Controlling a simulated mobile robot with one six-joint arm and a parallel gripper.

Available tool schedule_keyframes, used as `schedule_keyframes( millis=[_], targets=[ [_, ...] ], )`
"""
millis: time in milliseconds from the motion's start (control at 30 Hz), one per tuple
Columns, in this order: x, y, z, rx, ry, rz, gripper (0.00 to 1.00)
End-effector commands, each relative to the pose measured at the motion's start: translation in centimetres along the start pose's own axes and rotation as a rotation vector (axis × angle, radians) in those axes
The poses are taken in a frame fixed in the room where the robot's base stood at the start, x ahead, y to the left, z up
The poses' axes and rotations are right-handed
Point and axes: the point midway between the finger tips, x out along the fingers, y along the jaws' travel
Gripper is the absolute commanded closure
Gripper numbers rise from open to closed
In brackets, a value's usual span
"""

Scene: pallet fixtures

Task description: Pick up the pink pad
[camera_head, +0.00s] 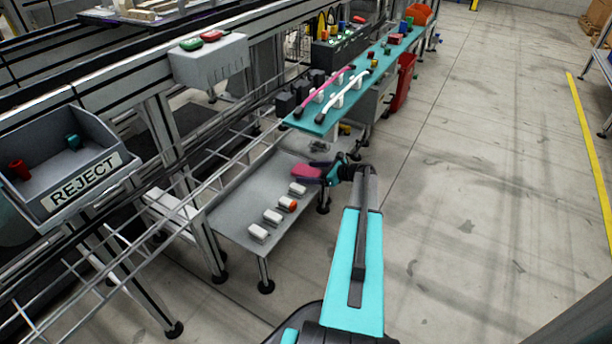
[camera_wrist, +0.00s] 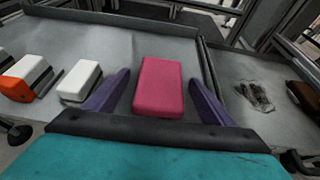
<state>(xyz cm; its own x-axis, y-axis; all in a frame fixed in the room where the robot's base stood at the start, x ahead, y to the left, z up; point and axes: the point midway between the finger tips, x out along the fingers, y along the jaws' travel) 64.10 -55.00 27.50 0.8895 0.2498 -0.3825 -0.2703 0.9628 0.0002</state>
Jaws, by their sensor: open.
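The pink pad (camera_wrist: 158,87) is a pink block lying on the grey metal shelf (camera_wrist: 100,42). In the wrist view it lies between the two purple fingers of my gripper (camera_wrist: 158,95), with a gap on each side. My gripper is open and its fingers reach along both sides of the pad. In the head view the pad (camera_head: 307,172) is at the right end of the grey shelf (camera_head: 235,205), just left of my gripper (camera_head: 318,172).
A white block (camera_wrist: 79,81) and an orange-and-white block (camera_wrist: 25,77) lie left of the pad in the wrist view. The head view shows several such blocks in a row. A teal shelf (camera_head: 300,120) with white and pink handles is above and behind. The floor at right is clear.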

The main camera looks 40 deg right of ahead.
Motion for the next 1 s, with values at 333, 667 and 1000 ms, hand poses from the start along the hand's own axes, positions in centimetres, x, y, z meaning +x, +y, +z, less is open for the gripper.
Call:
schedule_keyframes(
  millis=[333,667,1000],
  targets=[
    [-0.08,-0.03,0.02,0.0,0.0,-0.001,0.23],
    [-0.12,-0.05,-0.01,0.0,0.0,-0.001,0.52],
    [-0.17,-0.07,0.03,0.0,0.0,-0.001,0.67]
  ],
)
